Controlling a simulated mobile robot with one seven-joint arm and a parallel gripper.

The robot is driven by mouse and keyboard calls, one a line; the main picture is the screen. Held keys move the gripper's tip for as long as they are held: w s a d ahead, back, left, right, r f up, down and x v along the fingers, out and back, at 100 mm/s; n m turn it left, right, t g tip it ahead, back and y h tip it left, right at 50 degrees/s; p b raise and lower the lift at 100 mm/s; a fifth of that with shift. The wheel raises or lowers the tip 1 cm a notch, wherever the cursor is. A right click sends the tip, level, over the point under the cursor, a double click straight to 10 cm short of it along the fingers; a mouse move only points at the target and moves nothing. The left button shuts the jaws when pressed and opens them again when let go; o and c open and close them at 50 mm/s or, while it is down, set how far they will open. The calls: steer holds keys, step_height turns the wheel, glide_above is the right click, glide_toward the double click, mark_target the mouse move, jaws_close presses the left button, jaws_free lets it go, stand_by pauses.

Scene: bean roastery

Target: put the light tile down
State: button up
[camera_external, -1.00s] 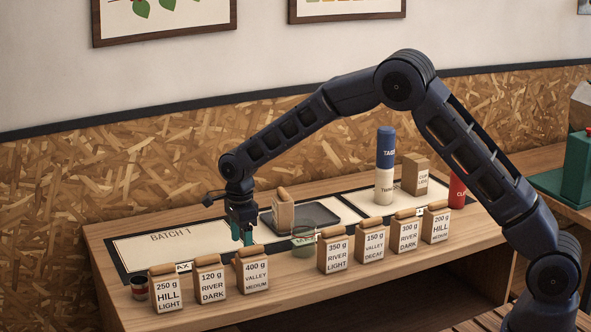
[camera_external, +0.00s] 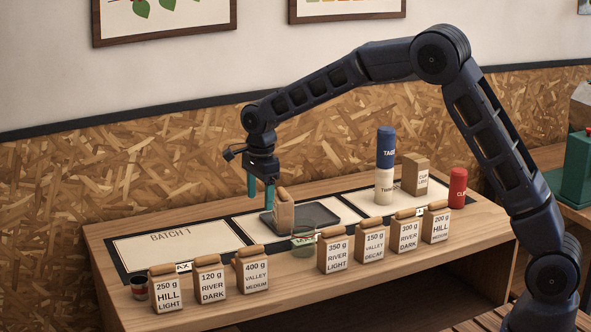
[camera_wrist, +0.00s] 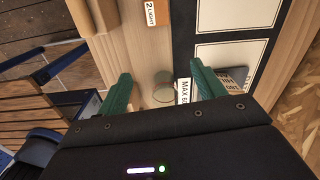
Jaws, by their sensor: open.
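My gripper (camera_external: 261,194) is open and empty above the left edge of the mat's middle cell, beside the block on the tray. In the wrist view its two green fingers (camera_wrist: 162,88) stand well apart with nothing held. Two blocks are marked light: 250 g Hill Light (camera_external: 167,293) at the far left and 350 g River Light (camera_external: 336,254) near the middle, both upright in the front row. A small piece marked "2 LIGHT" (camera_wrist: 156,13) shows at the wrist view's top edge, partly cut off. I cannot tell which is the light tile.
A dark tray (camera_external: 325,212) holds an upright block (camera_external: 284,215) with its label unseen. A clear glass (camera_external: 303,243) stands in front. Other labelled blocks line the front edge. A blue-topped cylinder (camera_external: 385,160) and red can (camera_external: 457,190) stand right. The Batch 1 cell (camera_external: 190,250) is clear.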

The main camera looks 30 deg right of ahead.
steer(key=s+d+r+n+t, duration=0.1)
steer(key=s+d+r+n, duration=0.2)
steer(key=s+d+r, duration=0.45)
steer(key=s+d+r+n, duration=0.2)
steer(key=d+r, duration=0.3)
steer(key=d, duration=0.6)
steer(key=s+d+r+n+t, duration=0.1)
steer(key=s+d+r+n, duration=0.2)
steer(key=s+d+r, duration=0.45)
steer(key=s+d+f+n+t, duration=0.1)
steer(key=s+d+n, duration=0.3)
steer(key=s+d, duration=0.4)
steer(key=s+d+f+n+t, duration=0.1)
steer(key=s+d+f+n, duration=0.2)
steer(key=s+d, duration=0.6)
steer(key=s+n, duration=0.1)
steer(key=s, duration=0.5)
steer(key=shift+s+d+f+n, duration=0.15)
steer(key=shift+d+n, duration=0.15)
steer(key=shift+o, duration=0.2)
